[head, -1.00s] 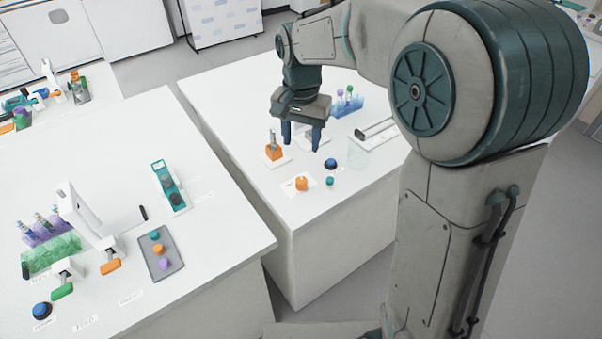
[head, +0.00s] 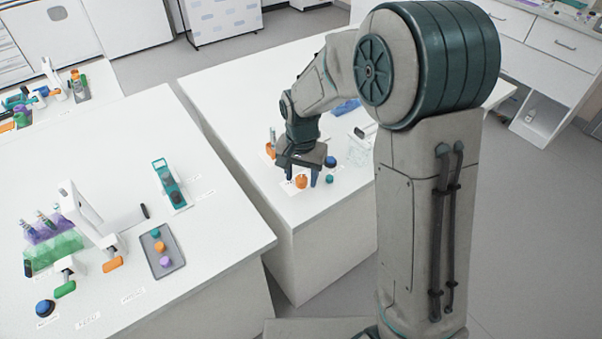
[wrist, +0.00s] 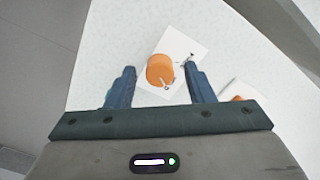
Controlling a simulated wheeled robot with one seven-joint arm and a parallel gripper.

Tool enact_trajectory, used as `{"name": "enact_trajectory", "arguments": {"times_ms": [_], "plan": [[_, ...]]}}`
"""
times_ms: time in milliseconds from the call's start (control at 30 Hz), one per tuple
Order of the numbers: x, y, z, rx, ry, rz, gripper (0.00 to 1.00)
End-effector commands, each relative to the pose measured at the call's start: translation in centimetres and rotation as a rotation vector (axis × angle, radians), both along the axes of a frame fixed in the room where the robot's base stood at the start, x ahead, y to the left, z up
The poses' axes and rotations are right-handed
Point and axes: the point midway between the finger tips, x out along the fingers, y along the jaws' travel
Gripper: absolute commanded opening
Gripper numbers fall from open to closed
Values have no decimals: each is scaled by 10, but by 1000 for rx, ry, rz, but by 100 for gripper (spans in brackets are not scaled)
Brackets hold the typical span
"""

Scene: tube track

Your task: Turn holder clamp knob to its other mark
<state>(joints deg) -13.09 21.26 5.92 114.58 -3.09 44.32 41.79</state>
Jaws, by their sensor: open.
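An orange knob (head: 301,181) sits on a white marked plate (head: 290,188) near the front edge of the right-hand table. In the wrist view the knob (wrist: 160,69) appears between my two blue fingertips, with its plate (wrist: 186,48) around it. My gripper (head: 302,177) is open and points down over the knob, one finger to each side. I cannot tell whether either finger touches it. An orange holder (head: 270,150) with an upright tube stands just behind, partly hidden by my gripper. The plate's marks are too small to read.
A blue button (head: 331,161) and a small teal knob (head: 329,180) stand close to the right of my gripper. A blue rack (head: 346,106) is farther back, partly behind my arm. The left table (head: 220,225) lies across a gap.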

Motion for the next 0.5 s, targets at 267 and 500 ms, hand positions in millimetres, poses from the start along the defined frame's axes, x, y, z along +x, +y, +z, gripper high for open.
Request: {"name": "enact_trajectory", "arguments": {"times_ms": [267,500], "plan": [[0,0,0,0,0,0,3],[0,0,0,1,-1,17,4]]}}
